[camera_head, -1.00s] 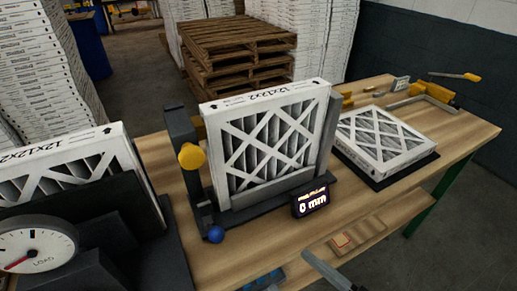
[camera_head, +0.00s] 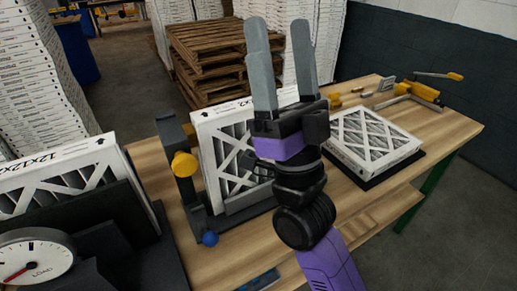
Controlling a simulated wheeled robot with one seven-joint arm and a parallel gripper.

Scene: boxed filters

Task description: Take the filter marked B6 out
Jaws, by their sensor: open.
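Three white boxed filters with crossed lattice faces show in the head view. One filter (camera_head: 217,150) stands upright in a dark holder (camera_head: 196,190) with a yellow knob (camera_head: 185,164) and a blue knob (camera_head: 210,238). Another filter (camera_head: 372,139) lies flat on a dark pad at the right. A third filter (camera_head: 75,165) stands at the left behind a load gauge (camera_head: 36,262). I cannot read a B6 mark on any of them. My gripper (camera_head: 284,62) is raised with fingers up, open and empty, in front of the middle filter, hiding its right part.
The wooden bench (camera_head: 455,137) has yellow clamps (camera_head: 425,90) at its far right. Stacked pallets (camera_head: 205,50) and piles of boxed filters (camera_head: 38,80) stand behind. A small blue item (camera_head: 262,281) lies at the front edge. Bench space right of the flat filter is clear.

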